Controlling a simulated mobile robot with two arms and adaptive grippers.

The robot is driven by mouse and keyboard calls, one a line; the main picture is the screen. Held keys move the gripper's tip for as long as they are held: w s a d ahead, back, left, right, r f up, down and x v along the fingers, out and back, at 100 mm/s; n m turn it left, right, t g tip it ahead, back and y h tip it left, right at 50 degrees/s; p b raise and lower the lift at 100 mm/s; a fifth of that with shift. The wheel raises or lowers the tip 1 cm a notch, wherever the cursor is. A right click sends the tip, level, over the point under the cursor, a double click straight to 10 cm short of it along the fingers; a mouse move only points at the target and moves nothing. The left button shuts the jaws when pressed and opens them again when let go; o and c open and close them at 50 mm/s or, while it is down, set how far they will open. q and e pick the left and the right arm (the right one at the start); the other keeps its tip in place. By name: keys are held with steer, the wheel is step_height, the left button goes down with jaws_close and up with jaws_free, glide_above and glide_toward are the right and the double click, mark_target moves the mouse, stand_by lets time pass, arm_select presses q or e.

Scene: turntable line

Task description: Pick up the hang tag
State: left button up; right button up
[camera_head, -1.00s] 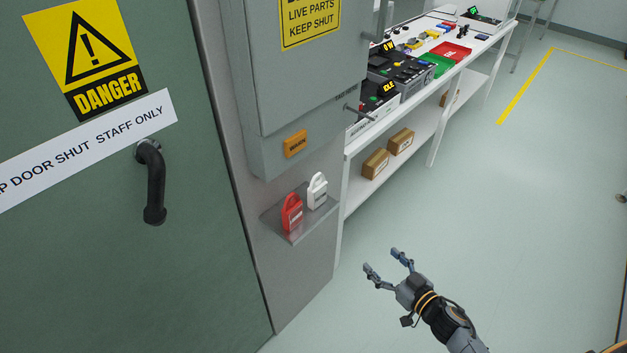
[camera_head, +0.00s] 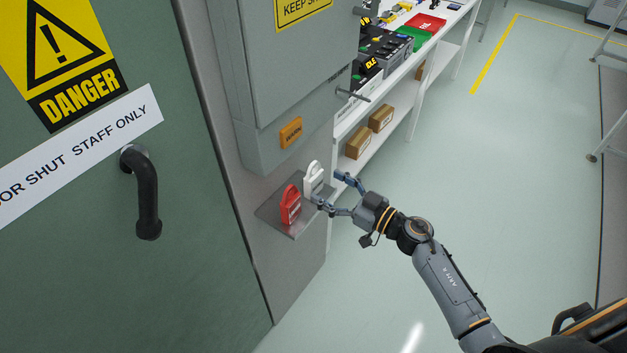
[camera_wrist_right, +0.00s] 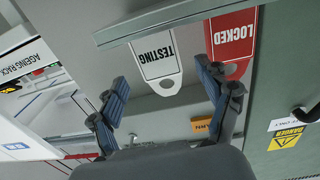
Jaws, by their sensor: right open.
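Two hang tags stand upright side by side on a small metal ledge (camera_head: 293,231) on the wall. The red tag (camera_head: 290,206) reads LOCKED in the wrist view (camera_wrist_right: 232,35). The white tag (camera_head: 313,176) stands to its right and reads TESTING in the wrist view (camera_wrist_right: 155,55), where both appear upside down. My right gripper (camera_head: 329,187) is open and empty, its fingers pointing at the white tag. In the wrist view the white tag lies between the spread fingers (camera_wrist_right: 162,80); contact cannot be told. My left gripper is not in view.
A grey electrical cabinet (camera_head: 285,75) with an orange label hangs above the ledge. A green door (camera_head: 90,240) with a black handle is at left. A white workbench (camera_head: 400,85) with devices and lower-shelf boxes stands behind my right gripper. The floor at right is mostly clear.

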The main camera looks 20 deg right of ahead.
mark_target(318, 182)
steer(key=x, duration=0.5)
steer(key=shift+w+f, duration=0.1)
steer(key=shift+f, duration=0.15)
steer(key=c, duration=1.3)
